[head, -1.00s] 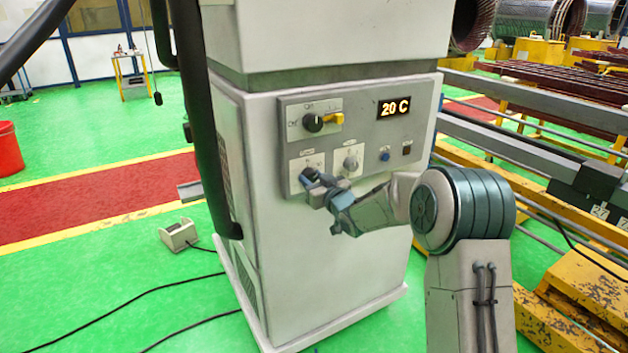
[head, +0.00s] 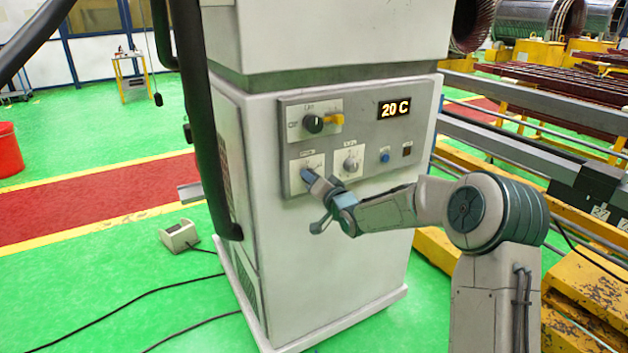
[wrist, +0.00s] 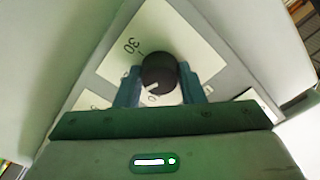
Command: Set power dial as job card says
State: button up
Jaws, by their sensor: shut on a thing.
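The power dial (wrist: 158,72) is a dark round knob on a white plate in the wrist view, between my two fingers. The number 30 is printed on the plate above and left of it. My gripper (wrist: 160,92) is shut on the dial. In the head view my gripper (head: 312,180) is at the lower-left white dial plate (head: 299,164) of the cabinet's control panel and mostly hides the knob. I cannot read the dial's pointer position there. A job card cannot be made out in either view.
On the panel, a black knob with a yellow handle (head: 322,122) sits above, a grey knob (head: 351,164) to the right. A display (head: 394,107) reads 20 C. A blue button (head: 385,157) sits farther right. A black hose (head: 205,140) runs down the cabinet's left side.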

jog(key=shift+d+m, duration=0.1)
jog(key=shift+m, duration=1)
jog(key=o, duration=1)
jog(key=shift+w+d, duration=0.1)
jog(key=v, duration=1.3)
jog(key=shift+s+d, duration=0.15)
jog(key=shift+s, duration=0.25)
